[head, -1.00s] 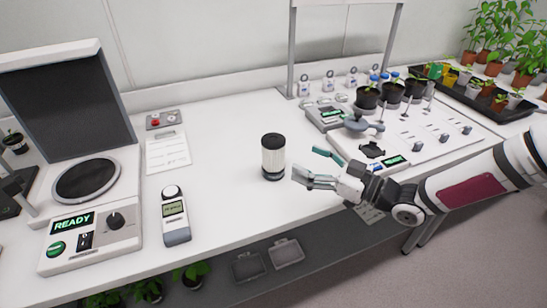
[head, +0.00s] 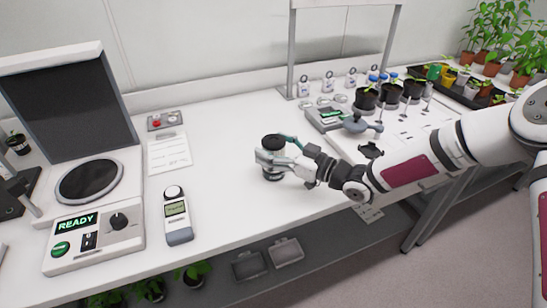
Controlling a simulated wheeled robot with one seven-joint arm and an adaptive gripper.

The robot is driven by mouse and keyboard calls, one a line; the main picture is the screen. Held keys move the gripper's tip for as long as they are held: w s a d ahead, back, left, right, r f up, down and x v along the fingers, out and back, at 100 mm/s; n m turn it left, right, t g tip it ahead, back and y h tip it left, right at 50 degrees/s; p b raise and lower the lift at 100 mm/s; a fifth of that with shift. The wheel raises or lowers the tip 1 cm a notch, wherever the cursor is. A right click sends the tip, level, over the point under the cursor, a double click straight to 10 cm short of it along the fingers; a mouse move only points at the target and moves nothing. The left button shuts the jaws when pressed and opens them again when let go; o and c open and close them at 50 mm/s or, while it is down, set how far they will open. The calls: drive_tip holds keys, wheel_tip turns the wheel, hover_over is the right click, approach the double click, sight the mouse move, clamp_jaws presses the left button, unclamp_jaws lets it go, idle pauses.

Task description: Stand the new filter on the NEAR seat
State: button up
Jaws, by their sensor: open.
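The filter, a white cylinder with a black top cap (head: 273,142) and dark base, stands upright on the white bench. My gripper (head: 268,160) is open, with its fingers around the filter's middle from the right. The fingers hide much of the white body, and I cannot tell whether they touch it. A small dark seat-like fitting (head: 370,150) sits at the near edge of the white panel to the right, partly behind my arm. Behind it, a grey round lid with a handle (head: 356,124) covers another fitting.
A device reading READY (head: 75,222) with a raised dark lid stands at left. A handheld meter (head: 176,215) and a paper sheet (head: 169,153) lie between it and the filter. The bench's front edge is close.

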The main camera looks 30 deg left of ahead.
drive_tip(key=c, duration=1.4)
drive_tip(key=shift+c, duration=0.5)
drive_tip(key=shift+r, duration=0.15)
